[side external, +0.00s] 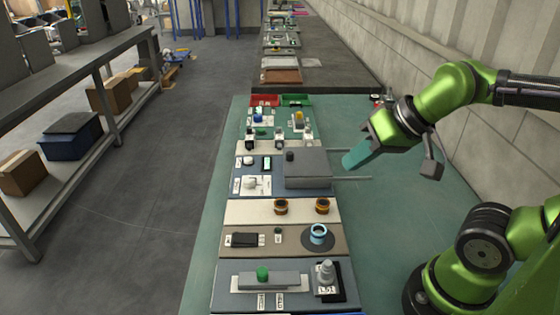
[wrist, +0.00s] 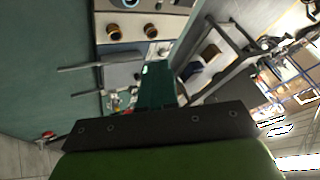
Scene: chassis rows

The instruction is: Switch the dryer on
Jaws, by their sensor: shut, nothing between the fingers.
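My gripper (side external: 350,161) has teal fingers, shut and empty, in the air just right of a grey box (side external: 306,168) on the panel row. Its fingers also show in the wrist view (wrist: 157,86). The labels are too small to read, so I cannot tell which control belongs to the dryer. Nearby controls are a white knob (side external: 250,184) on a white plate, a switch with a pale green face (side external: 267,163), and two orange-ringed dark knobs (side external: 281,206) (side external: 322,205). Nearer are a blue ring-shaped knob (side external: 318,234) and a green knob on a grey slider bar (side external: 262,274).
Two thin rods (side external: 350,178) stick out right from the grey box, close to my gripper. A grey knob on a black base (side external: 326,278) stands at the near end. Red (side external: 264,100) and green (side external: 296,100) trays lie at the far end. The green bench (side external: 400,220) is clear on the right.

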